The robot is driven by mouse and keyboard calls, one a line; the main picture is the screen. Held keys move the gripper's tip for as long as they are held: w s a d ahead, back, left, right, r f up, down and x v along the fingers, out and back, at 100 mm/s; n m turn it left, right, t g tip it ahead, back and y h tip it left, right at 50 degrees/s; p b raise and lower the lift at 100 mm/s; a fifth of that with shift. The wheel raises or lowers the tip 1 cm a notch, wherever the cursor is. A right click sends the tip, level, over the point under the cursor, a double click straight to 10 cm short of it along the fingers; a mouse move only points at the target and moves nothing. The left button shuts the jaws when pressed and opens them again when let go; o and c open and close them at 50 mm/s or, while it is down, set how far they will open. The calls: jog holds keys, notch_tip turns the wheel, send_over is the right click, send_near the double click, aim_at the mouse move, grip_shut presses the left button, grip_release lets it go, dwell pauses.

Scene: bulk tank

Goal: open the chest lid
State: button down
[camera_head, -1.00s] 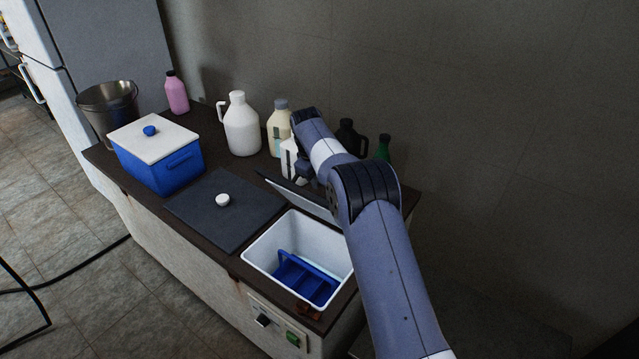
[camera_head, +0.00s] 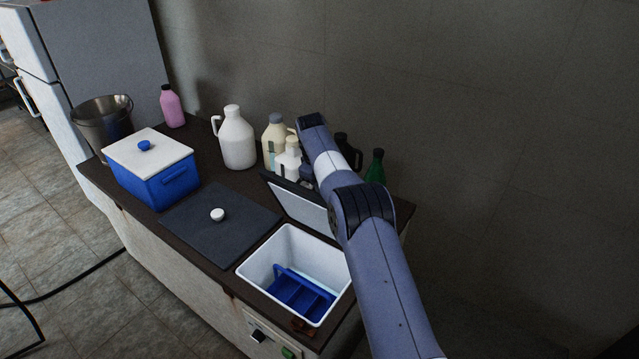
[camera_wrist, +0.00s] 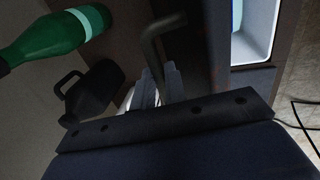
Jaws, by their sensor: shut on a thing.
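The chest (camera_head: 262,263) is a white-lined well at the right end of the counter, with its mouth uncovered. Its lid (camera_head: 300,206) stands tilted up at the back edge of the well, showing a pale underside and a dark rim. My gripper (camera_wrist: 159,85) is shut on the bent lid handle (camera_wrist: 152,42) in the wrist view. In the head view my arm hides most of the gripper and the lid's right end. A blue divided caddy (camera_head: 300,293) sits inside the well.
Behind the lid stand a white jug (camera_head: 236,140), a cream bottle (camera_head: 275,135), a black jug (camera_head: 346,152) and a green bottle (camera_head: 376,166), close to my arm. A dark flat cover (camera_head: 205,240) with a white knob and a blue box (camera_head: 165,188) lie left.

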jog(key=c, duration=1.9)
grip_release()
jog(key=shift+s+d+f, duration=0.1)
jog(key=shift+d+f, duration=0.2)
jog(key=shift+f, duration=0.25)
jog(key=o, duration=0.3)
jog(key=shift+w, duration=0.3)
jog(key=shift+o, duration=0.7)
jog(key=shift+s+r, duration=0.1)
jog(key=shift+a+r, duration=0.2)
jog(key=shift+r, duration=0.2)
jog(key=v, duration=1)
